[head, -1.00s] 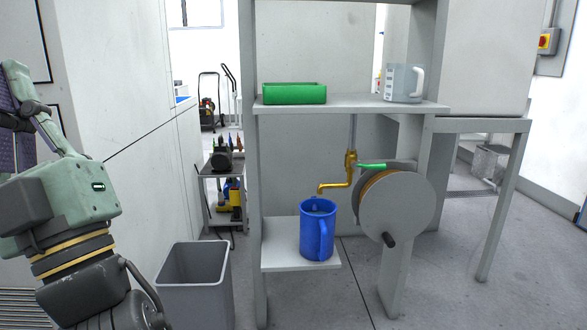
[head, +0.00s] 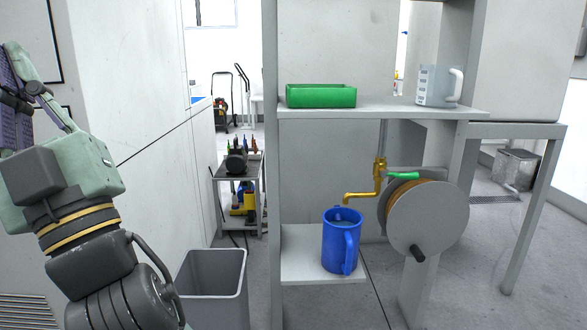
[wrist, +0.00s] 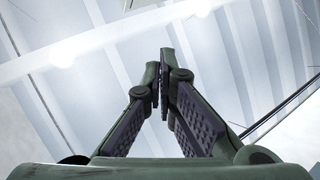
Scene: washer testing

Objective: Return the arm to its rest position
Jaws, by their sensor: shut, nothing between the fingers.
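My gripper (wrist: 160,75) shows in the wrist view with its two green and dark padded fingers closed together at the tips, nothing between them. Behind it are only a bright ceiling and beams. In the head view my arm is folded at the left edge, with the gripper's dark padded finger (head: 14,100) partly cut off by the frame. The arm is apart from the shelf and holds nothing.
A shelf rack (head: 385,108) holds a green box (head: 320,96) and a grey-white measuring jug (head: 438,86). A blue jug (head: 341,243) stands on the lower shelf under a brass tap (head: 362,192), beside a hose reel (head: 436,220). A grey bin (head: 213,285) stands near my arm.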

